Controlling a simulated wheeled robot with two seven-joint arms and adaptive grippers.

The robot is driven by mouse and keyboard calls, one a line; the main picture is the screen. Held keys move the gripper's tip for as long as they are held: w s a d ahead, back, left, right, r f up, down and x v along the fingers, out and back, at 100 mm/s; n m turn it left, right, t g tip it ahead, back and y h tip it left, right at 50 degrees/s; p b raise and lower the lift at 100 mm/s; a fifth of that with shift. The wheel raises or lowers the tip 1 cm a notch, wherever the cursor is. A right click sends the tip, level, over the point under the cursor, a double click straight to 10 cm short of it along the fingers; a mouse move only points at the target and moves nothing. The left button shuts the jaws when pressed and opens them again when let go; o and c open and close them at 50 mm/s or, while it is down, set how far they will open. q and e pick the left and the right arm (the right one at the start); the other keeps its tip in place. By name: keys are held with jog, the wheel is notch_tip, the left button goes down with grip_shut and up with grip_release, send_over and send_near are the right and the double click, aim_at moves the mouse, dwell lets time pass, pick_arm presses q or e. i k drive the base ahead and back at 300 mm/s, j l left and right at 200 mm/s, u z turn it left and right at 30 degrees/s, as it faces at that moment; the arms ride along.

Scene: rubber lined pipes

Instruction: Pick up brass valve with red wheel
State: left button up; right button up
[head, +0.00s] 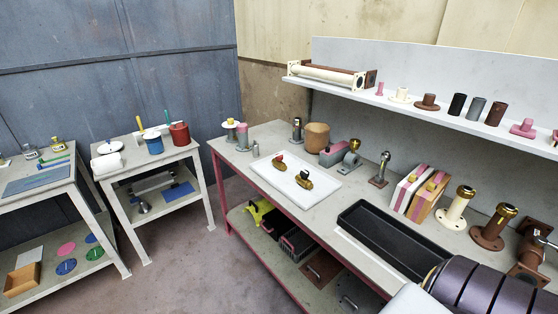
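The brass valve with the red wheel (281,166) lies on a white tray (263,168) on the long workbench, in the left part of the tray. A second brass valve (305,182) with a dark wheel lies to its right on the same tray, a short gap away. Neither of my grippers shows in the head view, so I cannot see their state.
Behind the tray stand a tan cylinder (317,137) and a grey and pink fitting (341,150). An empty black tray (385,241) lies to the right. A large dark banded cylinder (480,290) fills the bottom right. Bare bench (232,152) shows left of the tray.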

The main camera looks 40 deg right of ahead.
aim_at(281, 165)
jog(key=i+l+z, duration=0.1)
jog(key=i+z, duration=0.55)
jog(key=i, duration=0.2)
jog(key=i+l+z, duration=0.15)
jog(key=i+z, duration=0.2)
jog(key=i, duration=0.15)
